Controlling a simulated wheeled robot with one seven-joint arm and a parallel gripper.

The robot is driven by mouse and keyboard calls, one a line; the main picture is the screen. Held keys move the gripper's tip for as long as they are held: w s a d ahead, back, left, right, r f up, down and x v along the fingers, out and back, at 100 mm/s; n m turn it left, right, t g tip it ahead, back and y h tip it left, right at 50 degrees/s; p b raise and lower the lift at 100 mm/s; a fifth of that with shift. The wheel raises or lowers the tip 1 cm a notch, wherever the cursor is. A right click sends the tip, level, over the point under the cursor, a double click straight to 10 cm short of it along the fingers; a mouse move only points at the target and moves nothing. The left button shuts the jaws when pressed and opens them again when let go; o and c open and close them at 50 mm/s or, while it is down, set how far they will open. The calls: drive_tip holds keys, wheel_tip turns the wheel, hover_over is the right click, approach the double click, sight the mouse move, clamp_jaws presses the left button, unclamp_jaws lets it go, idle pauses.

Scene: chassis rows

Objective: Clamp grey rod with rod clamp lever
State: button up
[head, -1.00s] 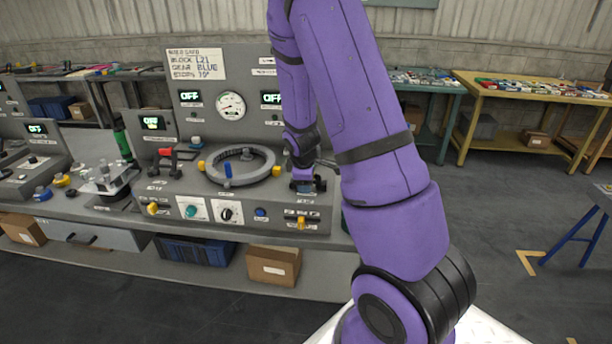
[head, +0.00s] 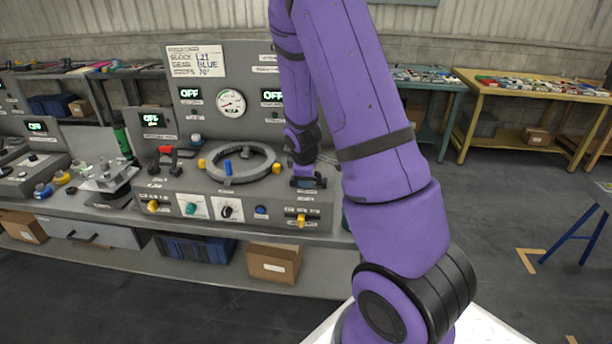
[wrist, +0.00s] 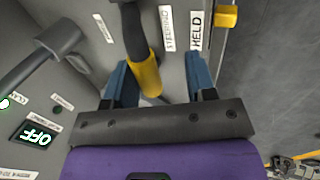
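My gripper (wrist: 160,88) has two blue fingers spread apart, one on each side of a dark grey rod (wrist: 133,32) with a yellow end (wrist: 146,76). Gaps show beside the rod, so it looks unclamped by the fingers. A label starting "STEERING" stands beside it. A yellow lever end (wrist: 227,16) is at the panel's edge near the "HELD" label (wrist: 196,30); I take it for the rod clamp lever. In the head view, a yellow lever (head: 301,219) is on the console's front right, below my gripper (head: 308,183). The rod is mostly hidden there by my arm.
The console (head: 180,180) carries a ring (head: 212,172) with a blue marker, a red-tipped lever (head: 166,150), knobs and "OFF" displays. In the wrist view, a thick grey handle (wrist: 58,38) stands to the left. Open floor lies right of the console.

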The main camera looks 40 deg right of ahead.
drive_tip(key=shift+r, duration=0.1)
drive_tip(key=v, duration=1)
drive_tip(key=shift+s+r, duration=0.15)
drive_tip(key=shift+r, duration=0.05)
drive_tip(key=shift+a, duration=0.1)
drive_tip(key=shift+r, duration=0.1)
drive_tip(key=s+a+r+m+t+y, duration=0.1)
drive_tip(key=s+a+r+m, duration=0.2)
drive_tip(key=s+a+r, duration=0.3)
drive_tip(key=s+a+r+m+t+y, duration=0.1)
drive_tip(key=s+a+r+m, duration=0.15)
drive_tip(key=a+r, duration=0.4)
drive_tip(key=s+a+r+m, duration=0.1)
drive_tip(key=s+a+r, duration=0.2)
drive_tip(key=s, duration=0.3)
drive_tip(key=s+a+r+m+y, duration=0.1)
drive_tip(key=s+a+r, duration=0.2)
drive_tip(key=s+r, duration=0.2)
drive_tip(key=shift+s+m, duration=0.35)
drive_tip(key=shift+s, duration=0.6)
